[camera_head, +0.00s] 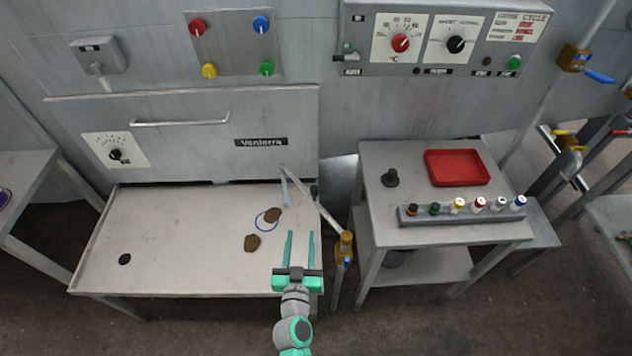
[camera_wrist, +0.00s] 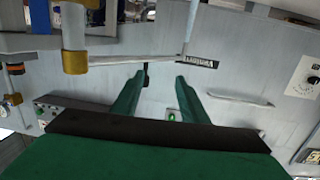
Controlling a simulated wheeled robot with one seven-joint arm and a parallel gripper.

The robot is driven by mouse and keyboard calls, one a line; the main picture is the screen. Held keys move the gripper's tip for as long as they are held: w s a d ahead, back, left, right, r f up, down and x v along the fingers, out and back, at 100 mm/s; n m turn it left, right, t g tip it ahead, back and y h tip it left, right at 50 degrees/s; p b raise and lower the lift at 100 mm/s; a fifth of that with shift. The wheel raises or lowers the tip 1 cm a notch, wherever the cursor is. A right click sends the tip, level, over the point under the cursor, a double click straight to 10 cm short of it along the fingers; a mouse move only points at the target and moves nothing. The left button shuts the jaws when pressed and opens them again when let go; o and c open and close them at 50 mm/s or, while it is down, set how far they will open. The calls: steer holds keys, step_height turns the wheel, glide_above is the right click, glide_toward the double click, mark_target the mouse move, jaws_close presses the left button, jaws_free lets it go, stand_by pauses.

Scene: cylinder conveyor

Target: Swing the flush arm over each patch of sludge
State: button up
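The flush arm (camera_head: 302,189) is a thin pale tube running from a brass post (camera_head: 346,243) beside the table, with a spout hanging at its far end. A dark knob (camera_head: 315,190) shows along it. Two brown sludge patches lie on the pale table top: one (camera_head: 273,214) partly overlaps a blue ring (camera_head: 262,226), the other (camera_head: 252,243) is nearer me. My gripper (camera_head: 300,236) is open and empty, on the near side of the flush arm. In the wrist view, the flush arm (camera_wrist: 135,60) crosses beyond the gripper's spread fingers (camera_wrist: 159,80). I cannot tell whether they touch it.
The wash table (camera_head: 180,215) has a black drain hole (camera_head: 124,258) at left. A grey hood (camera_head: 190,110) with a handle stands behind it. To the right, a side table (camera_head: 390,150) holds a red tray (camera_head: 457,167) and a rack (camera_head: 465,216) of several capped bottles. Much of the table's left is clear.

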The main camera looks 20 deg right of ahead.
mark_target(314, 195)
steer(key=w+d+r, duration=0.1)
steer(key=w, duration=0.1)
steer(key=w+d+r+m+h, duration=0.1)
steer(key=w+d, duration=0.1)
steer(key=w+d+r+h, duration=0.1)
steer(key=w+d+r, duration=0.1)
steer(key=w, duration=0.1)
steer(key=shift+d, duration=0.2)
steer(key=x, duration=1)
steer(key=shift+d+r, duration=0.15)
